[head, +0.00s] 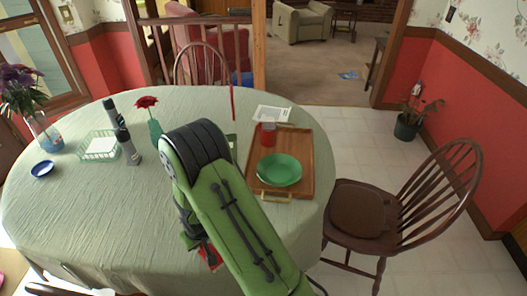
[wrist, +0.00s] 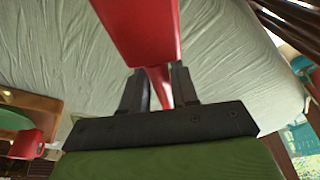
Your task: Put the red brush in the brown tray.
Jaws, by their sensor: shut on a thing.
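In the wrist view my gripper (wrist: 157,82) is shut on the narrow part of the red brush (wrist: 140,30), whose wide red part extends beyond the fingers. In the head view my arm hides most of the gripper; a bit of red (head: 209,256), apparently the brush, shows beside the forearm at the table's near side. The brown tray (head: 300,145) lies on the right side of the table, apart from the brush. The tray's edge also shows at left in the wrist view (wrist: 40,103).
A white paper (head: 272,113) lies by the tray's far edge. A red flower in a green vase (head: 155,132), dark bottles (head: 127,146), a green basket (head: 98,147) and a blue dish (head: 42,169) stand farther left. A wooden chair (head: 365,210) stands right of the table.

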